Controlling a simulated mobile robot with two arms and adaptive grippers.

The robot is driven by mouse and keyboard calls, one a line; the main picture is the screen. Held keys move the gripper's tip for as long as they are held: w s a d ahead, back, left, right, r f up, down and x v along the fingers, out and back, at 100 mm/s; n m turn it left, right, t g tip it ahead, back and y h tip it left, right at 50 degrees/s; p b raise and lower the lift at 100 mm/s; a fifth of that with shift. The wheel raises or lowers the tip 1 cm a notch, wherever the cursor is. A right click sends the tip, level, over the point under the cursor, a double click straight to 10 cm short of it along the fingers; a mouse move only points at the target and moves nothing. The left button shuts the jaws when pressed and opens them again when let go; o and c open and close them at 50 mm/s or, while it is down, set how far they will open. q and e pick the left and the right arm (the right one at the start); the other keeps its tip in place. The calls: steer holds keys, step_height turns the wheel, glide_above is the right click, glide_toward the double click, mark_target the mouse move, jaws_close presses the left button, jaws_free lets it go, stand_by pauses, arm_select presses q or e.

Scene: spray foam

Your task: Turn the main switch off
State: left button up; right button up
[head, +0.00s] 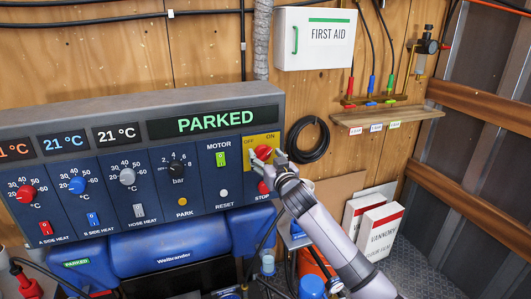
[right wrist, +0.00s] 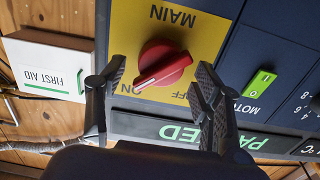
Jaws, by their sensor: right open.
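The main switch is a red rotary knob (head: 263,152) on a yellow plate (head: 248,143) at the right end of the control panel. In the right wrist view the red knob (right wrist: 163,62) appears upside down, and its white mark points toward ON. My right gripper (head: 267,160) is open at the switch. In the right wrist view its two fingers (right wrist: 161,80) stand on either side of the knob, with gaps visible to both. Whether the fingertips reach past the knob's face cannot be told. My left gripper is not in view.
The panel display (head: 213,121) reads PARKED. A green motor switch (head: 221,158) sits left of the main switch, and a red stop button (head: 263,187) sits below it. A first aid box (head: 316,40) hangs above. A black cable coil (head: 308,139) hangs to the right.

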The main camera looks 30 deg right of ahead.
steer(key=shift+w, duration=0.4)
steer(key=c, duration=1.1)
